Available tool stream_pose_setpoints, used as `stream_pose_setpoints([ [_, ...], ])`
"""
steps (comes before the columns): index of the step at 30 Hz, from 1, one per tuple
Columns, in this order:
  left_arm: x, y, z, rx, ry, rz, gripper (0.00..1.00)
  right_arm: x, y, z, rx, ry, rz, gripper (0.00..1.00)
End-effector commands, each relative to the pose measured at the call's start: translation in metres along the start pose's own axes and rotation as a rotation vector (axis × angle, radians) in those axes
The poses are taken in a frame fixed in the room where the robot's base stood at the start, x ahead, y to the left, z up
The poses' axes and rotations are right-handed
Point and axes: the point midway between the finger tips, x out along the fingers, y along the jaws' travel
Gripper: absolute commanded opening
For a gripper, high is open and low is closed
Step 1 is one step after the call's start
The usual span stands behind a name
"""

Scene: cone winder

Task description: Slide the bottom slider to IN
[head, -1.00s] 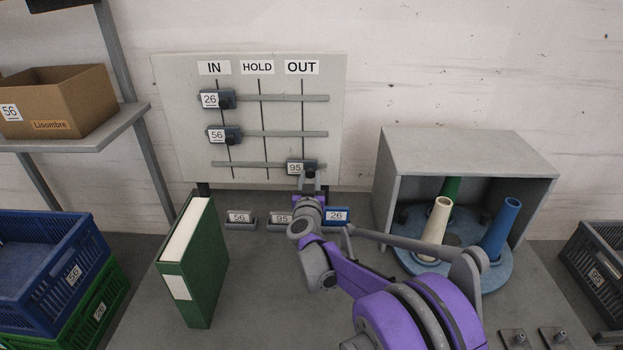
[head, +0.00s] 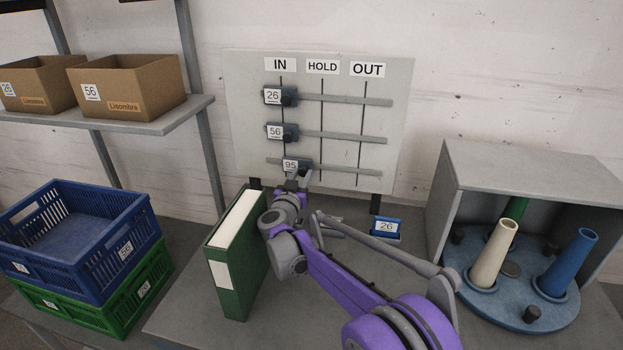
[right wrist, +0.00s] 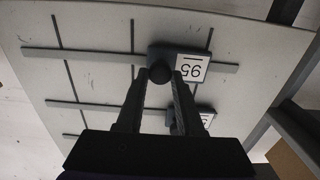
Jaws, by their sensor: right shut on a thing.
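The IN label (head: 280,65) is at the board's top left. My left gripper is not in view.
Slider 26 (head: 289,97) and slider 56 (head: 290,132) stand at IN above. A green binder (head: 232,285) stands just left of my right arm. A blue 26 block (head: 386,228) lies below the board. A grey cabinet (head: 530,168) with cones is at right.

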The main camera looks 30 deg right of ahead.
Motion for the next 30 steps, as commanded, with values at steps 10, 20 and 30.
stream_pose_setpoints([
  [10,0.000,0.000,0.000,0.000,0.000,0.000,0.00,0.000,-0.001,0.000,0.001,-0.001,-0.001,0.41],
  [20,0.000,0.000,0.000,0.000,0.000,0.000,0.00,0.000,-0.001,0.000,0.000,0.000,0.000,0.65],
  [30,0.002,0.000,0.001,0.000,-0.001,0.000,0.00,-0.030,-0.001,0.000,0.001,-0.001,-0.003,0.65],
])
